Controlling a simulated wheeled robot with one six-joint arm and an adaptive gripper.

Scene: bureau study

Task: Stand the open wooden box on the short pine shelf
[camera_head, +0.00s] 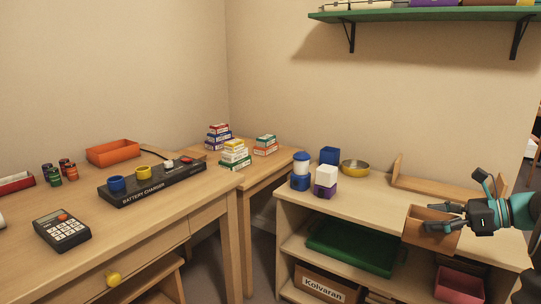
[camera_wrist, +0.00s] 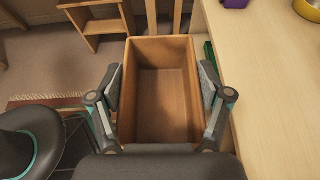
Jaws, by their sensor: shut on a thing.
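The open wooden box (camera_head: 418,238) is a brown, open-topped box. My gripper (camera_head: 432,218) is shut on it and holds it in front of the low cabinet, near the front edge of its top. In the wrist view the box (camera_wrist: 160,48) opens toward the camera and looks empty, with one finger against each side. The short pine shelf (camera_head: 425,188) appears to be the low wooden piece with raised ends at the back of the cabinet top, behind the box. My arm and gripper partly hide its right end.
The cabinet top (camera_head: 375,197) is clear left of the box. Blue, white and purple blocks and a yellow bowl (camera_head: 354,168) stand at its left and back. A green bin (camera_head: 350,250) and a red bin (camera_head: 459,284) sit below. A green wall shelf (camera_head: 420,14) hangs above.

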